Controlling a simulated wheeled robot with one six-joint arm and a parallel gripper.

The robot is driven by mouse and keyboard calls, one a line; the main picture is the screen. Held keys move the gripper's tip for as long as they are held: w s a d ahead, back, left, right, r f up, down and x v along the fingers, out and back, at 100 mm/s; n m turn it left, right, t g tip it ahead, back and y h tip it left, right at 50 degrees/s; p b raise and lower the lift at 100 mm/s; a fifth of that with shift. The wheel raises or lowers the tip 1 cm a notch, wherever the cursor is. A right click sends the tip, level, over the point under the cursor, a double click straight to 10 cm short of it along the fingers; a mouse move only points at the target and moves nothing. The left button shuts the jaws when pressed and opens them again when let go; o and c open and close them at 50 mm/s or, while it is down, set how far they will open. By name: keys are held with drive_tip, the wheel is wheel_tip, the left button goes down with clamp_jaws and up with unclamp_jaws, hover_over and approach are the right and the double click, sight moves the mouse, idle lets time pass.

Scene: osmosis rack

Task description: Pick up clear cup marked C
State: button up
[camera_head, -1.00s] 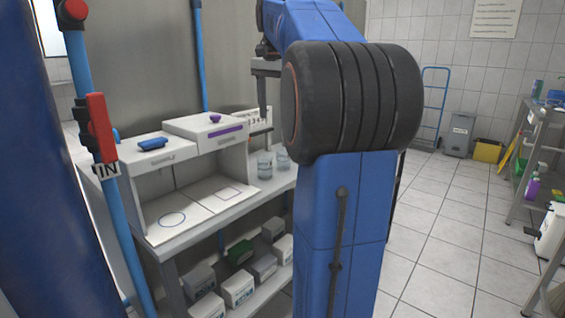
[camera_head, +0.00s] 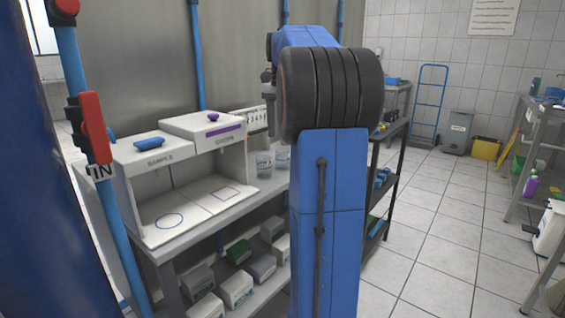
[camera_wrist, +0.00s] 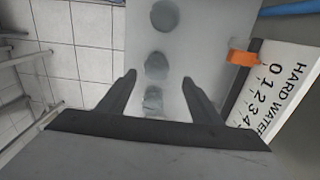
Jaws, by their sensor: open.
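Several clear cups stand on a pale bench top. In the head view, two clear cups, a left one (camera_head: 263,164) and a right one (camera_head: 282,158), show just left of my arm. In the wrist view, three round cups lie in a line: a far cup (camera_wrist: 165,15), a middle cup (camera_wrist: 157,65) and a near cup (camera_wrist: 153,101). No letter is legible, so I cannot tell which is marked C. My gripper (camera_wrist: 159,77) is open and empty, its fingers on either side of the line of cups in the picture. Its height above them is unclear.
A "HARD WATER" scale board (camera_wrist: 282,88) with an orange marker (camera_wrist: 243,57) is at the right in the wrist view. A white cabinet (camera_head: 205,140) stands left of the cups. A dark shelf rack (camera_head: 385,175) is behind my arm.

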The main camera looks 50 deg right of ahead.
wheel_tip(320, 180, down, 4)
drive_tip(key=shift+r, duration=0.2)
drive_tip(key=shift+s+a+f, duration=0.1)
drive_tip(key=shift+s+f, duration=0.1)
drive_tip(key=shift+f, duration=1.1)
drive_tip(key=shift+s+a+f, duration=0.1)
drive_tip(key=shift+s+f, duration=0.1)
drive_tip(key=shift+f, duration=1.1)
drive_tip(key=c, duration=1.1)
